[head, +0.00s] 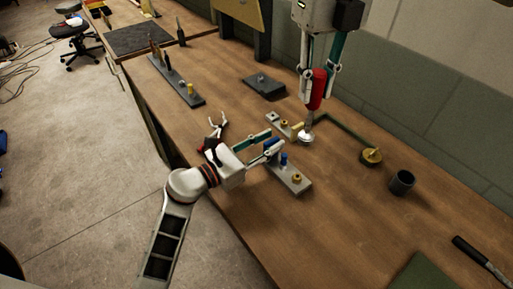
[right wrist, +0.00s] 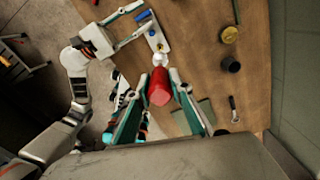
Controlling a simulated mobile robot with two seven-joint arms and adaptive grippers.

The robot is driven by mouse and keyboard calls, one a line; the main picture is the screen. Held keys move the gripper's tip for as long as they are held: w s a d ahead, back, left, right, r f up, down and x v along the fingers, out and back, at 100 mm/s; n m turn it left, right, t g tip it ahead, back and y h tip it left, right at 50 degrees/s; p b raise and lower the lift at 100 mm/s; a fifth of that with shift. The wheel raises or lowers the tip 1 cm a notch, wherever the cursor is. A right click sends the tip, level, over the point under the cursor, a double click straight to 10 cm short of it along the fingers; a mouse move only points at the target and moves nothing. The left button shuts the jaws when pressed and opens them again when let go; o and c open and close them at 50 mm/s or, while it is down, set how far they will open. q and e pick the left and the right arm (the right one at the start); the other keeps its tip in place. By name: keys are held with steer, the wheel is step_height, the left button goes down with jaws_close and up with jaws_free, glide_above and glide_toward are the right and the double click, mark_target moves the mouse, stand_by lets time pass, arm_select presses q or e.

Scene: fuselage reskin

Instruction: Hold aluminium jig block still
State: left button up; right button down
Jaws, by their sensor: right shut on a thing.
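The aluminium jig block (head: 303,186) is a flat grey bar on the bench, with a brass bushing and a blue piece on top. It also shows in the right wrist view (right wrist: 163,43). My left gripper (head: 275,151) reaches over its far end from the left, fingers spaced apart. Whether the fingers touch or clamp the block is unclear. My right gripper (head: 318,78) is shut on a red cylindrical tool (head: 317,92), which also shows in the right wrist view (right wrist: 159,87). The tool points down, its silver tip over the bench beside the block.
Another grey bar with a brass part (head: 284,124) lies just behind. A brass disc (head: 371,156), a dark cup (head: 402,182) and a black-handled tool (head: 480,260) are to the right. A dark plate (head: 264,87) and a tool rack (head: 178,82) lie farther back. Bare bench (head: 330,235) fills the front.

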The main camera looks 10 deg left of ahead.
arm_select(q)
steer(key=shift+w+d, duration=0.35)
jaws_close()
arm_select(e)
steer(key=shift+f, duration=3.8)
